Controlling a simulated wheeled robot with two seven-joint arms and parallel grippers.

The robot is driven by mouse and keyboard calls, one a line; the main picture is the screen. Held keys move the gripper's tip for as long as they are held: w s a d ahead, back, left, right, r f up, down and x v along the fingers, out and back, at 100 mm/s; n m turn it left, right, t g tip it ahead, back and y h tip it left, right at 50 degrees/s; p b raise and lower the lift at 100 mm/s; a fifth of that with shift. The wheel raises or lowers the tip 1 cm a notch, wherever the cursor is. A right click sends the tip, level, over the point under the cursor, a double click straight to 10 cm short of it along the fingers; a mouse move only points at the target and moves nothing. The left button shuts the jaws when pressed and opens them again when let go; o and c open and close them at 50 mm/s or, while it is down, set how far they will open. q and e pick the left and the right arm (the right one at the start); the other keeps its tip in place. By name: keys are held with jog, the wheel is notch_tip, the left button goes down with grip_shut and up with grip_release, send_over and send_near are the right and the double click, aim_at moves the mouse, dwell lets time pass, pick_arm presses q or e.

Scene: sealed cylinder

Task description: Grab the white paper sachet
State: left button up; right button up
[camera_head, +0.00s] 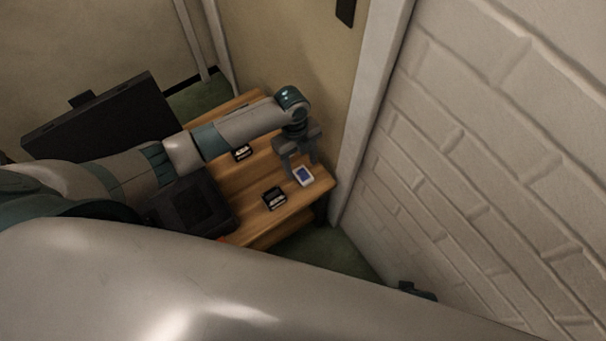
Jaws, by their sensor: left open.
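A small white sachet with a blue panel (304,176) lies flat near the right end of the wooden table (262,168). My left gripper (301,169) points down at it, its two fingers open and spread. The fingertips appear just above or beside the sachet's far edge; whether they touch it I cannot tell. Nothing shows between the fingers apart from the sachet below. A dark part (417,291) shows past the large pale body part in the foreground; it may belong to my right arm, and its jaws cannot be made out.
Two small black items with pale labels lie on the table, one near the front (274,198) and one farther back (242,153). A black tray-like box (200,205) and a big dark panel (105,120) are at left. A white brick wall (480,150) stands close on the right.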

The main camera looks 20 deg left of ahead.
aim_at(303, 175)
pick_arm(q)
jog(key=shift+s+d+f, duration=0.1)
jog(key=shift+d+f, duration=0.05)
jog(key=shift+f, duration=0.75)
jog(key=shift+s+d+f, duration=0.1)
jog(key=shift+d+f, duration=0.05)
jog(key=shift+f, duration=0.75)
jog(key=c, duration=1.1)
